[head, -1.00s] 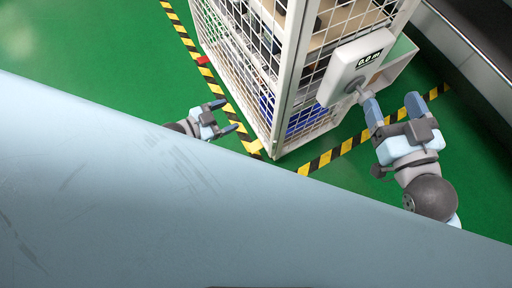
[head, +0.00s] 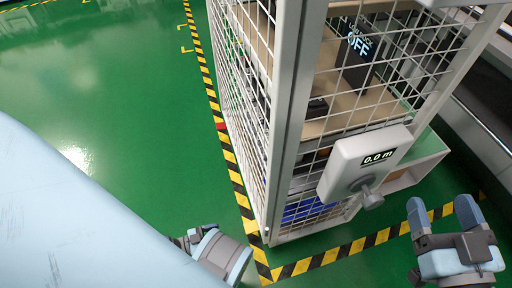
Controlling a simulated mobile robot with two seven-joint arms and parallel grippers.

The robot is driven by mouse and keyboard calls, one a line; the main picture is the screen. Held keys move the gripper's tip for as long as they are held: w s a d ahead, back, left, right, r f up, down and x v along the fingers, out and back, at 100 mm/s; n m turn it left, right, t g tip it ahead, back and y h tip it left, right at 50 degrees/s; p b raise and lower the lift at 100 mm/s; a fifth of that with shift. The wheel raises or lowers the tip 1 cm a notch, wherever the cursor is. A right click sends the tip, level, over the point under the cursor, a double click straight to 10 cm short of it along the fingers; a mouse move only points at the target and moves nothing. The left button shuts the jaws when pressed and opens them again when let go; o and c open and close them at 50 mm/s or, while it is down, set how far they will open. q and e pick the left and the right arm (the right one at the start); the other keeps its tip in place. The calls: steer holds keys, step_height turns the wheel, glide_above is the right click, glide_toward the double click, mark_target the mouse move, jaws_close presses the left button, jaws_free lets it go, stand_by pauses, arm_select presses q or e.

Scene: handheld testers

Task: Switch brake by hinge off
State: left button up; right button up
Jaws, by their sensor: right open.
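A white box with a "0.0 m" display (head: 376,157) is mounted on the front of a white mesh cage (head: 290,120). A grey knob or lever (head: 370,194) sticks out of its lower face. A dark box with lit "OFF" lettering (head: 358,45) stands inside the cage, behind the mesh. I cannot tell which part is the brake's hinge. My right gripper (head: 443,213) is open and empty, right of and below the knob, apart from it. My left gripper (head: 190,238) is low, left of the cage; its fingers are mostly hidden.
Yellow-black floor tape (head: 225,150) runs around the cage. A white open tray or shelf (head: 420,165) sits beside the display box. A grey rail structure (head: 480,120) stands at the right. The green floor (head: 110,80) at the left is clear.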

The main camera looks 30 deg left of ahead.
arm_select(q)
steer(key=b+x, duration=0.1)
steer(key=x, duration=1.2)
steer(key=shift+w+d, duration=0.1)
steer(key=shift+d, duration=0.1)
arm_select(e)
steer(key=shift+w+d+n, duration=0.15)
steer(key=shift+n, duration=0.35)
steer(key=shift+r, duration=0.1)
